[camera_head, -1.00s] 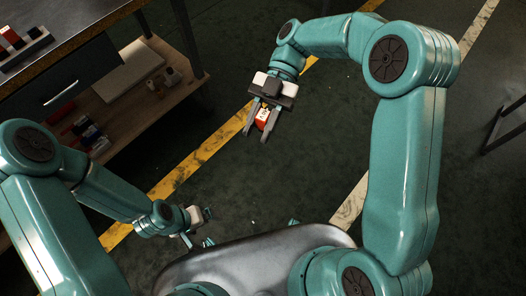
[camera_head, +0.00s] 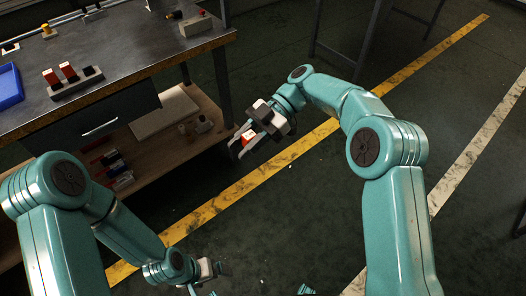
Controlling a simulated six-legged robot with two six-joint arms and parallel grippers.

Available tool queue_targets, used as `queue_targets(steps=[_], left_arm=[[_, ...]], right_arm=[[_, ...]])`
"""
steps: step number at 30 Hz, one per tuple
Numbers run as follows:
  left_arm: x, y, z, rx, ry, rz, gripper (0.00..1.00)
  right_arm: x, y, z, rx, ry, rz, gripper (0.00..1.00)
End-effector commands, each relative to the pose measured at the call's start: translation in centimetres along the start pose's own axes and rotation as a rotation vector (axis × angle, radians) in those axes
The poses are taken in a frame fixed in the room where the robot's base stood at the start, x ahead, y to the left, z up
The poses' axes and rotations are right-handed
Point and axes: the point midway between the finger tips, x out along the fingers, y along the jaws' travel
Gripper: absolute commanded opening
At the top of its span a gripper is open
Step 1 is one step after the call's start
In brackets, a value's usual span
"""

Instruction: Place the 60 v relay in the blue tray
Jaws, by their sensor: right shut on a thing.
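My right gripper (camera_head: 243,145) is shut on a small red and white block, likely the relay (camera_head: 248,137), held over the floor to the right of the workbench. Its label is too small to read. The blue tray (camera_head: 9,86) lies on the bench top at the left edge of the view, partly cut off. My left gripper (camera_head: 213,278) is low at the bottom of the view, away from the bench; its fingers are too small and dark to tell their state.
A grey holder (camera_head: 77,90) with two red blocks stands on the workbench (camera_head: 130,58) beside the tray. A grey box (camera_head: 196,26) with a red button stands near the bench's right end. The lower shelf (camera_head: 177,130) holds several items. The floor is open on the right.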

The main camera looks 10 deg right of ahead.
Motion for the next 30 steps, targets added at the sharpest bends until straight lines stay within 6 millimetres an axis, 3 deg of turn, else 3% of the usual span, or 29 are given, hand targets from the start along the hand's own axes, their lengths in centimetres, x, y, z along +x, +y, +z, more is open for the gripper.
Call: queue_targets(steps=[14, 20, 30], left_arm=[[0.0, 0.0, 0.0, 0.0, 0.0, 0.0, 0.93], [0.0, 0.0, 0.0, 0.0, 0.0, 0.0, 0.93], [0.0, 0.0, 0.0, 0.0, 0.0, 0.0, 0.93]], right_arm=[[0.1, 0.3, -0.1, 0.005, 0.001, 0.01, 0.0], [-0.7, -2.6, 0.2, -0.034, -0.001, -0.083, 0.0], [-2.5, -9.9, 1.0, -0.134, 0.0, -0.328, 0.0]])
